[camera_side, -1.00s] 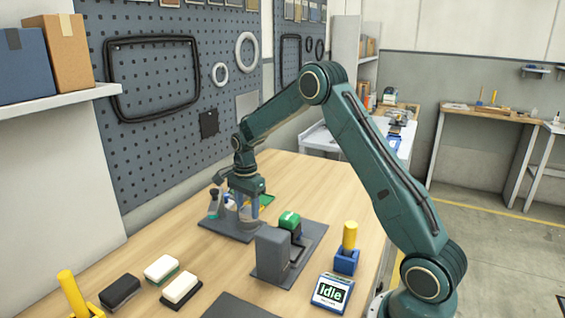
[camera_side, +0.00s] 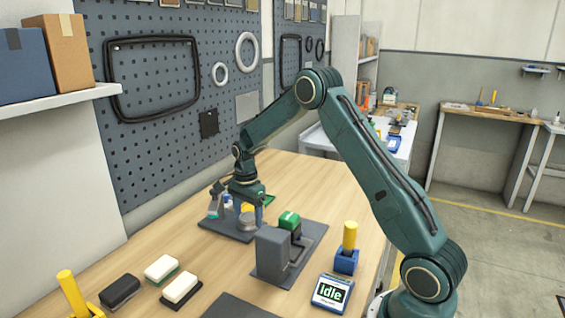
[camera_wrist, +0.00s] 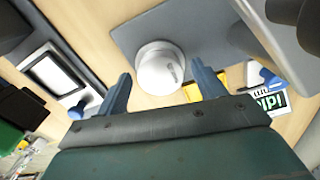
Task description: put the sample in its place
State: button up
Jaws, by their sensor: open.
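My gripper (camera_side: 248,211) is open above the dark plate (camera_side: 215,226) at the back of the table. In the wrist view its two blue-grey fingers (camera_wrist: 162,82) are apart and empty. A short silvery-white round piece (camera_wrist: 160,68) with a small mark on its top shows beyond and between the fingertips. It also shows in the side view (camera_side: 248,224), just below the gripper. I cannot tell whether this round piece is the sample. I cannot tell whether the fingers reach down around it.
A dark grey block fixture (camera_side: 272,254) with a green-topped piece (camera_side: 289,220) stands in front. White-and-dark blocks (camera_side: 181,287) lie front left.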

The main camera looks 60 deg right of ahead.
aim_at(248, 217)
jog(key=shift+r, duration=0.1)
notch_tip(248, 217, up, 12)
dwell(0.8)
dwell(0.4)
jog(key=s+a+r+n+t, duration=0.3)
jog(key=s+a+r+n, duration=0.8)
jog(key=s, duration=0.3)
jog(key=s+a+n+t, duration=0.1)
jog(key=s+a+n, duration=0.2)
jog(key=s, duration=0.5)
jog(key=s+a+n+t, duration=0.1)
jog(key=s+a+n, duration=0.2)
jog(key=s+n, duration=0.3)
jog(key=s, duration=0.2)
jog(key=shift+s+a+f+t, duration=0.2)
jog(key=shift+s+f+t, duration=0.1)
jog(key=shift+s+f, duration=0.1)
